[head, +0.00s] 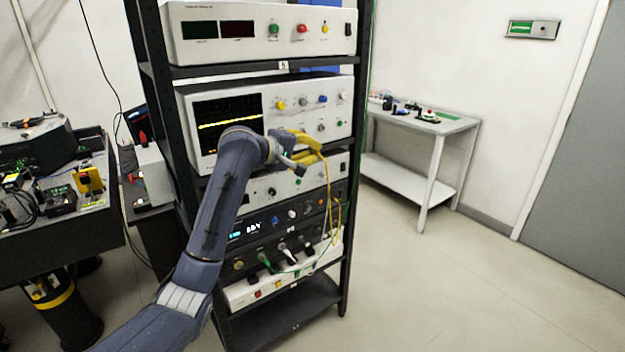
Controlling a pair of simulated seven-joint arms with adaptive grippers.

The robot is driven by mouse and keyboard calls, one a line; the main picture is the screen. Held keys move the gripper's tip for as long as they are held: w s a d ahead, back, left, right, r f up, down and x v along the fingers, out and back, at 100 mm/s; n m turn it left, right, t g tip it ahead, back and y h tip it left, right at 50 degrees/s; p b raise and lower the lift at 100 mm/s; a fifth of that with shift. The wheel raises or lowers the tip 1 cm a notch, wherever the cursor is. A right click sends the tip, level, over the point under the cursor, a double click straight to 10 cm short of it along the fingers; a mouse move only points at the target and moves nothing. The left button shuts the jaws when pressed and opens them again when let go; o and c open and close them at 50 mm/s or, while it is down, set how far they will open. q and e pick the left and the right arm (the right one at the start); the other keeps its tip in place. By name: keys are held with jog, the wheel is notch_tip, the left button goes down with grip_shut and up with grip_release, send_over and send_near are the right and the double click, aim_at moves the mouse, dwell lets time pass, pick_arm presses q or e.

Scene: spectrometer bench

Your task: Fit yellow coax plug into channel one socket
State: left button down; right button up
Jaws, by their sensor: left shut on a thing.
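My left gripper (303,157) is in front of the rack, at the lower right part of the oscilloscope (337,92). It is shut on the yellow coax plug (311,159), which is partly hidden by the fingers. A yellow cable (328,185) hangs from there down the right side of the rack. The oscilloscope screen shows a yellow trace, and its panel carries coloured knobs and small connectors. I cannot tell which is the channel one socket, or whether the plug touches the panel. My right gripper is not in view.
The rack (362,60) holds more instruments above and below, with a power strip (240,292) and plugged cables low down. A cluttered bench (95,215) stands at the left. A white side table (410,122) stands behind at the right. Floor at the right is clear.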

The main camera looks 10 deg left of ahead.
pick_arm(q)
jog(key=w+a+f+n+t+y, duration=0.1)
jog(key=w+a+n+t+y, duration=0.1)
jog(key=w+a+n, duration=0.1)
jog(key=shift+w+a, duration=0.55)
jog(key=shift+a, duration=0.65)
jog(key=shift+w+a, duration=1.65)
jog(key=shift+w+a, duration=0.85)
jog(key=shift+a, duration=0.05)
jog(key=c, duration=1.4)
grip_release()
jog(key=v, duration=1.2)
jog(key=shift+s+d+f, duration=0.15)
